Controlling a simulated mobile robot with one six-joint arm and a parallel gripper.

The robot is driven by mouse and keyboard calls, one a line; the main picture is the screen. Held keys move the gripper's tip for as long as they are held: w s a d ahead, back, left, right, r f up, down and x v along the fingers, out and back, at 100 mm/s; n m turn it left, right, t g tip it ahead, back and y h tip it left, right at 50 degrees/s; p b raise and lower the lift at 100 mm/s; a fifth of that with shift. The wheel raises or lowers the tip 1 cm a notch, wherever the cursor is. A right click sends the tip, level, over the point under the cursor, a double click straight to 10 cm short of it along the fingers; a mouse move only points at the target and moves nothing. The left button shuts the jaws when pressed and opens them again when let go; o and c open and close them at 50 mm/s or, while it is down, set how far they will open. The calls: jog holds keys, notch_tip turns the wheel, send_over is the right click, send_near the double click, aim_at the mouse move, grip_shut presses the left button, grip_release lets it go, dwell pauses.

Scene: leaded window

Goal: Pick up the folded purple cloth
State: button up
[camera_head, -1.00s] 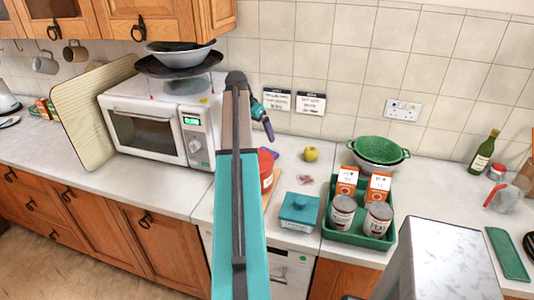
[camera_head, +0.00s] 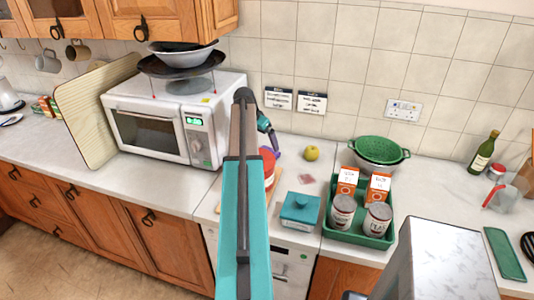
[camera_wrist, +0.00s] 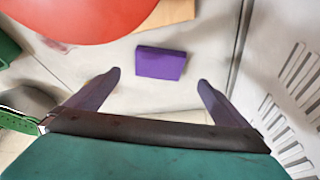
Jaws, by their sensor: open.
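The folded purple cloth (camera_wrist: 160,63) lies flat on the pale counter in the wrist view, a small rectangular block. In the head view only a bit of purple (camera_head: 278,154) shows below the gripper tip, mostly hidden by my arm. My gripper (camera_wrist: 159,80) is open and empty. In the wrist view its two fingers stand apart on either side of the cloth, just short of it in the picture. I cannot tell the exact height above it. In the head view a gripper finger (camera_head: 274,141) points down toward the counter.
A yellow apple (camera_head: 312,153), teal box (camera_head: 300,208) and green tray (camera_head: 350,238) stand to the right.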

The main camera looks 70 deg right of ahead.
jog(key=shift+x, duration=1)
jog(key=shift+s+p, duration=0.1)
jog(key=shift+p, duration=0.25)
jog(key=shift+p+x, duration=1.4)
jog(key=shift+x, duration=1.15)
jog(key=shift+c, duration=0.3)
jog(key=c, duration=1.2)
jog(key=shift+o, duration=0.2)
jog(key=shift+r, duration=0.15)
notch_tip(320, 180, up, 10)
jog(key=b, duration=0.4)
